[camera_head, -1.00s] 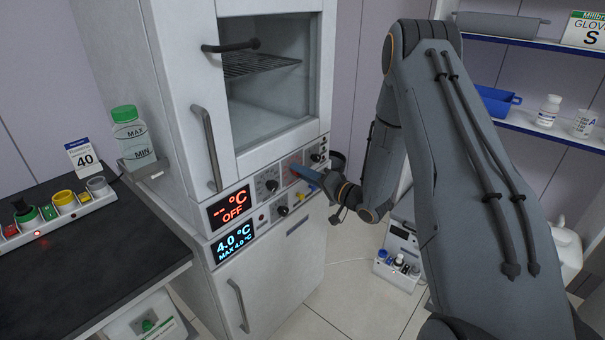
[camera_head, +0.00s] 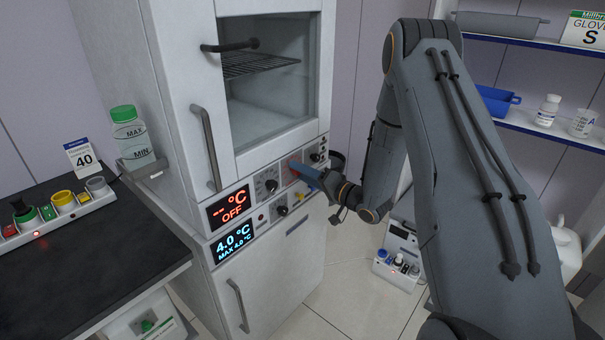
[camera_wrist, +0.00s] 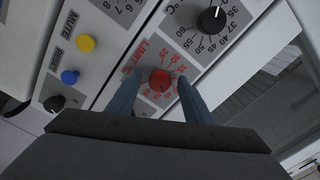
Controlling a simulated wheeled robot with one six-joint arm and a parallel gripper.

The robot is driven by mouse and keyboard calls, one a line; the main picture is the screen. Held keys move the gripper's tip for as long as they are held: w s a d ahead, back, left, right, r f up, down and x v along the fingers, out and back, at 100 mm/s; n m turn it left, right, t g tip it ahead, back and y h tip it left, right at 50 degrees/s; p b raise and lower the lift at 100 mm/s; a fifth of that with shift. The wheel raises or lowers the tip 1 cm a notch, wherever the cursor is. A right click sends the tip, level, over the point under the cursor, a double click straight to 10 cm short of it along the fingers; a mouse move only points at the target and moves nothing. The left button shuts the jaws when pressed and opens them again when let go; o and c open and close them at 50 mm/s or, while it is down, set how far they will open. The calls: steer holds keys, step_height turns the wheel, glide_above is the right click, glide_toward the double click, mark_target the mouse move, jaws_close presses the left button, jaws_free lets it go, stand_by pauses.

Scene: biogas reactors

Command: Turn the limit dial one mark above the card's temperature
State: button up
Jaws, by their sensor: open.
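The red limit dial (camera_wrist: 160,80) sits on the incubator panel beside the red word LIMIT, with a printed ring of numbers around it. Its exact setting is too small to read. My gripper (camera_wrist: 157,84) is open, with one blue finger on each side of the dial; I cannot tell whether they touch it. In the head view my gripper (camera_head: 306,174) is at the panel and mostly hides the dial. The card (camera_head: 85,157) stands at the left and reads 40.
A black dial (camera_wrist: 211,19) with its own scale sits near the red one. A yellow MUTE button (camera_wrist: 86,43) and a blue RESET button (camera_wrist: 69,77) are beside it.

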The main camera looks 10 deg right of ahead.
steer(key=b+v, duration=0.1)
steer(key=v, duration=0.6)
steer(key=shift+s+d+b, duration=0.2)
steer(key=shift+d+b, duration=0.05)
steer(key=shift+b, duration=0.1)
steer(key=shift+w, duration=0.1)
steer(key=s+a+r+n+g+h, duration=0.2)
steer(key=s+g+h, duration=0.3)
steer(key=s, duration=0.9)
steer(key=s+a+r+n+g+h, duration=0.2)
steer(key=s+g+h, duration=0.3)
steer(key=s, duration=1)
steer(key=g, duration=0.3)
steer(key=shift+s+a+n+g+h, duration=0.15)
steer(key=shift+a+n+g+h, duration=0.15)
steer(key=shift+n+g, duration=0.1)
